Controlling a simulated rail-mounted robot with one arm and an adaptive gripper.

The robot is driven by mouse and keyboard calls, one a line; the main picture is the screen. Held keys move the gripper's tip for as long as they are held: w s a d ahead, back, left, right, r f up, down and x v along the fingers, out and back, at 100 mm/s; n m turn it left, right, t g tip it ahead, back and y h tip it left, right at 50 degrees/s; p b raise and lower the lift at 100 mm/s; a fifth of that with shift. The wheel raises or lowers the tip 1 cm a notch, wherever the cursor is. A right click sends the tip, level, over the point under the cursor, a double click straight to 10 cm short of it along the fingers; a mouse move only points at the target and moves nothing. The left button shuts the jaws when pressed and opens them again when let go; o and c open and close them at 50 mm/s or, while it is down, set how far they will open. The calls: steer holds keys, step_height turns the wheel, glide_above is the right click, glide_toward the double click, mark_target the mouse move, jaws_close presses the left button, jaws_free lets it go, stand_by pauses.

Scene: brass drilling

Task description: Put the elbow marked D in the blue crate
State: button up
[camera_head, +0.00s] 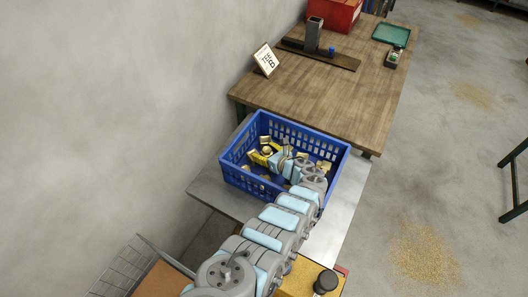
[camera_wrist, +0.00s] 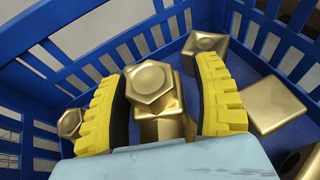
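The blue crate (camera_head: 242,181) stands on a grey metal surface and holds several brass pieces. My gripper (camera_head: 267,156) reaches down inside it. In the wrist view, its yellow, black-padded fingers (camera_wrist: 162,85) stand either side of a brass elbow with a hexagonal end (camera_wrist: 150,84). The left pad looks close to or touching the hexagonal end. I cannot tell whether the fingers grip the elbow or only straddle it. No letter D is legible on any piece. The crate's slotted blue wall (camera_wrist: 75,38) rises around the gripper.
Other brass pieces (camera_wrist: 272,103) lie in the crate near the right finger. A wooden table (camera_head: 327,96) behind bears a card sign (camera_head: 266,60), a green tray (camera_head: 391,34), a red box (camera_head: 333,14) and a dark stand (camera_head: 313,37). Much of its top is clear.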

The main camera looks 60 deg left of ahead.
mark_target(270, 155)
steer(key=shift+r, duration=0.2)
steer(key=shift+d+r+p, duration=0.15)
steer(key=shift+d+p, duration=0.15)
steer(key=shift+p, duration=0.2)
steer(key=shift+p+v, duration=1.1)
steer(key=shift+v, duration=1.3)
